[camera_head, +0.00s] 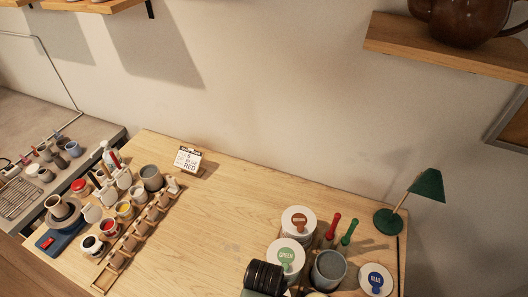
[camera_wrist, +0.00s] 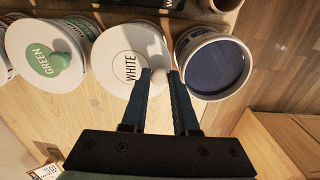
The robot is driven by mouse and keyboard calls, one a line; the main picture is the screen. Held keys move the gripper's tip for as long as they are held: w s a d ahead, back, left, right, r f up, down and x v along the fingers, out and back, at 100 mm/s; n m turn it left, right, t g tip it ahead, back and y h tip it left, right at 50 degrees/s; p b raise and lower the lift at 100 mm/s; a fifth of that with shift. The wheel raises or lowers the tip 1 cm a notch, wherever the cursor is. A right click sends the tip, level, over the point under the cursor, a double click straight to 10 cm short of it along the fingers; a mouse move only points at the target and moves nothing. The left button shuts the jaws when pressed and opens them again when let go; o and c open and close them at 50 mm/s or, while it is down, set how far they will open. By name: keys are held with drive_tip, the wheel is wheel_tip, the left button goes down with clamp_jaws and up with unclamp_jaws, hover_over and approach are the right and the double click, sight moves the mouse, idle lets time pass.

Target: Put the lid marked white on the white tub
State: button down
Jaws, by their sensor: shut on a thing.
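The lid marked WHITE (camera_wrist: 112,76) is a pale disc with a ring around its black lettering and a light knob. In the wrist view my gripper (camera_wrist: 160,77) is shut on the knob. The lid sits between a green-marked lid (camera_wrist: 28,62) on its left and an open tub with dark blue contents (camera_wrist: 214,68) on its right. The white tub cannot be made out; whether the lid rests on it is unclear. In the head view, my dark arm hides the fingers and the white lid.
A green lamp (camera_head: 427,185) is at the right. A sign (camera_head: 188,160) stands at the back; the table's middle is clear.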

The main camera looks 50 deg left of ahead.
drive_tip(key=c, duration=0.7)
unclamp_jaws()
wheel_tip(320, 180, up, 12)
drive_tip(key=shift+r, duration=0.1)
